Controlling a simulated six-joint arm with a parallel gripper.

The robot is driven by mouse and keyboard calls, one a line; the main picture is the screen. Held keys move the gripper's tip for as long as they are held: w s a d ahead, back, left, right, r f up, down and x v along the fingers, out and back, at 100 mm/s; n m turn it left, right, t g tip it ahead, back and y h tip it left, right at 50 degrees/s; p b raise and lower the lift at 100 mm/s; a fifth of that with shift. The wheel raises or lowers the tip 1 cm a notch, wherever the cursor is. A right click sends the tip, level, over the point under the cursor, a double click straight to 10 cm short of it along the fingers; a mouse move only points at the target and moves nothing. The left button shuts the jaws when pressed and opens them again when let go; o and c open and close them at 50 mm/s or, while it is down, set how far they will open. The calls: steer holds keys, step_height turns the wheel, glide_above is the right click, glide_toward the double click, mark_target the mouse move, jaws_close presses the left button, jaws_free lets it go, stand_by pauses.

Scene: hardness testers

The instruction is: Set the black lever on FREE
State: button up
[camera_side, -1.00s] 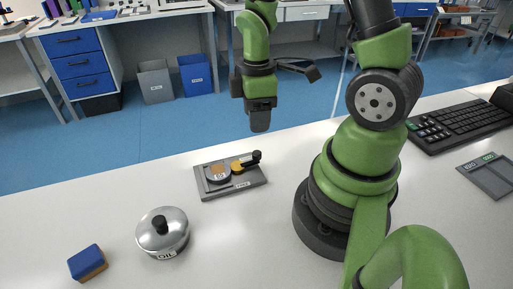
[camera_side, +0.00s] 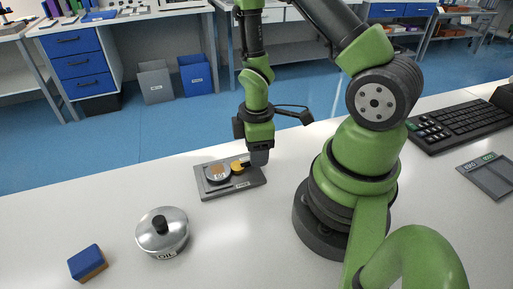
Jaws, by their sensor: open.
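The lever device is a flat grey plate (camera_side: 212,190) on the white table, with a round dial (camera_side: 218,173) on its left half. A yellow hub (camera_side: 237,167) sits right of the dial, and a label lies on the plate's front part. The black lever is mostly hidden behind my gripper; only a small dark part shows beside the yellow hub. My gripper (camera_side: 259,158) points down at the right end of the plate, at the lever's knob. It is open, but I cannot see whether its fingers are around the knob or touching it. The label is too small to read.
A silver lidded pot marked OIL (camera_side: 163,234) and a blue and brown sponge (camera_side: 87,263) stand on the left of the table. A keyboard (camera_side: 462,124) and a grey panel device (camera_side: 489,176) lie at the right. The table in front of the plate is clear.

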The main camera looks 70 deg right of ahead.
steer(key=shift+c, duration=0.4)
jaws_close()
steer(key=shift+s+a+m, duration=0.1)
steer(key=shift+m, duration=0.2)
steer(key=m, duration=0.2)
steer(key=shift+s+a+m, duration=0.3)
steer(key=shift+a+m, duration=0.05)
steer(key=shift+m, duration=0.05)
steer(key=m, duration=0.2)
steer(key=a+m, duration=0.1)
steer(key=shift+s+a+m, duration=0.1)
steer(key=shift+s+m, duration=0.15)
steer(key=shift+m, duration=0.05)
steer(key=m, duration=0.1)
steer(key=a+m, duration=0.1)
steer(key=m, duration=0.1)
steer(key=shift+w+a+m, duration=0.1)
steer(key=shift+a+m, duration=0.2)
steer(key=shift+m, duration=0.55)
steer(key=shift+a+m, duration=0.25)
steer(key=shift+m, duration=0.6)
